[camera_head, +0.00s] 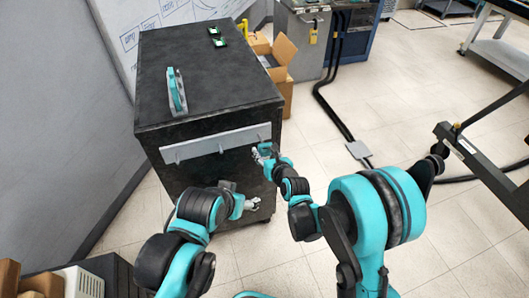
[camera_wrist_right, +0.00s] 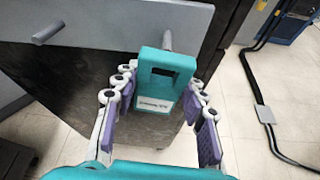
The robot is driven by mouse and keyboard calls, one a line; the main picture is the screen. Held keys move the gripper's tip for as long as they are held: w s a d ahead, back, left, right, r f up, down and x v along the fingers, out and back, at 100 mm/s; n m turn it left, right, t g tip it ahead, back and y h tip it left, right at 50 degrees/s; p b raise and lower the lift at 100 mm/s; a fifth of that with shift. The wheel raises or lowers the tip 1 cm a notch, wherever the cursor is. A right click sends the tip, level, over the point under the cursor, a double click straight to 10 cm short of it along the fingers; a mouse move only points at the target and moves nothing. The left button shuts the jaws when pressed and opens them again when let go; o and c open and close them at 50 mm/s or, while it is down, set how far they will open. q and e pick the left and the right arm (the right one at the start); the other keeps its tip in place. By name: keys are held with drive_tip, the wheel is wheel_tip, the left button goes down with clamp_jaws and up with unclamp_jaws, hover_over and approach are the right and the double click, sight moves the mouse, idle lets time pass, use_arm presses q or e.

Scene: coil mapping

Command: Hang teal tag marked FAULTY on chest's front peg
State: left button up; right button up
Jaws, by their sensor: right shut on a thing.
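My right gripper (camera_head: 263,155) is shut on a teal tag (camera_wrist_right: 160,80) in front of the dark chest (camera_head: 215,110). The tag has a dark rectangular slot near its top and a white label with small, unreadable print; it also shows in the head view (camera_head: 265,146). A front peg (camera_wrist_right: 168,40) stands just beyond the tag's top edge, and its tip is hidden; I cannot tell whether it touches the tag. The slot shows no peg through it. My left gripper (camera_head: 252,204) is low by the chest's front, with its fingers too small to judge.
A pale rail (camera_head: 215,142) with pegs runs across the chest's front; another peg (camera_wrist_right: 47,33) is at left. A teal-and-grey item (camera_head: 176,90) stands on the chest top, with small green-and-black items (camera_head: 217,36) farther back. A cardboard box (camera_head: 280,55) is behind right.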

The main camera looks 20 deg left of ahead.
sight(258, 140)
drive_tip(key=shift+w, duration=0.1)
idle(0.4)
drive_tip(key=shift+w+a, duration=0.7)
drive_tip(key=shift+w, duration=0.25)
drive_tip(key=shift+w+a, duration=0.65)
drive_tip(key=shift+w, duration=0.45)
drive_tip(key=shift+a+r, duration=0.1)
drive_tip(key=shift+r, duration=0.05)
drive_tip(key=shift+f+b, duration=0.2)
drive_tip(key=shift+b, duration=0.35)
drive_tip(key=o, duration=1)
drive_tip(key=shift+f, duration=0.1)
drive_tip(key=shift+w+a+f, duration=0.2)
drive_tip(key=shift+w, duration=0.05)
drive_tip(key=shift+s+d, duration=0.1)
